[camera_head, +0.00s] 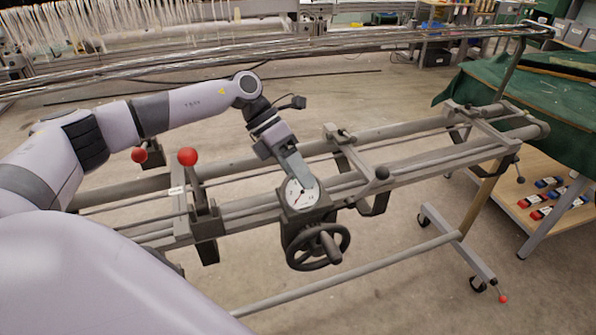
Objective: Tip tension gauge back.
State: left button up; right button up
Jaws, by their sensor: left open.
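The tension gauge (301,195) has a round white dial with a dark needle. It sits at the middle of the grey rail frame, above a black handwheel (318,247). My left gripper (294,174) comes down from the upper left, its fingers at the top edge of the gauge. The fingers are open; they overlap the gauge in this view, and I cannot tell whether they touch it. The gauge face is turned up toward the camera. My right gripper is not in view.
Levers with red ball knobs (187,157) stand left of the gauge. A black knob (382,173) is on the rails to its right. A green-covered table (530,105) stands at the right. Open floor lies in front of the frame.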

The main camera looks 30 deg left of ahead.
pick_arm(q)
jog(key=c, duration=1)
jog(key=shift+o, duration=0.2)
jog(key=shift+w+a+f+g+h+b, duration=0.1)
jog(key=shift+w+a+g+h+b, duration=0.1)
jog(key=shift+h+b, duration=0.2)
jog(key=shift+w+a+f+g+h+b, duration=0.1)
jog(key=shift+g+h+b, duration=0.1)
jog(key=shift+h+b, duration=0.15)
jog(key=shift+w+a+n+g+h+b, duration=0.15)
jog(key=shift+a+n+g+h+b, duration=0.2)
jog(key=shift+h+b, duration=0.55)
jog(key=shift+w+a+n+g+h+b, duration=0.1)
jog(key=shift+n+g+h+b, duration=0.2)
jog(key=shift+b, duration=0.35)
jog(key=shift+r, duration=0.15)
jog(key=o, duration=1)
jog(key=shift+c, duration=0.2)
